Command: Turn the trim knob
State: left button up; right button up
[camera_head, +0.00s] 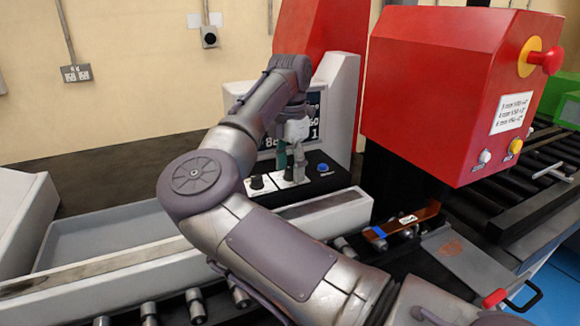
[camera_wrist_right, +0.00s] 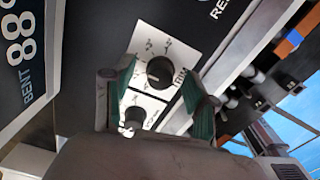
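The trim knob (camera_wrist_right: 160,72) is black and round on a white label plate, and the print beside it seems to read TRIM. A second, smaller black knob (camera_wrist_right: 133,118) sits on a neighbouring plate; it also shows in the head view (camera_head: 257,183). My right gripper (camera_wrist_right: 158,88) is open, with one green-padded finger on each side of the trim knob and visible gaps to it. In the head view the right gripper (camera_head: 290,168) points down at the control panel, and its fingers partly hide the trim knob. My left gripper is not in view.
A blue button (camera_head: 322,168) sits right of the knobs, below a display (camera_head: 316,105) partly hidden by my arm. A red machine housing (camera_head: 440,90) with a red emergency button (camera_head: 549,60) stands to the right. A grey tray (camera_head: 95,240) lies left.

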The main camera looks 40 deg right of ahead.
aim_at(290, 169)
notch_tip(290, 169, up, 12)
dwell(0.6)
dwell(0.5)
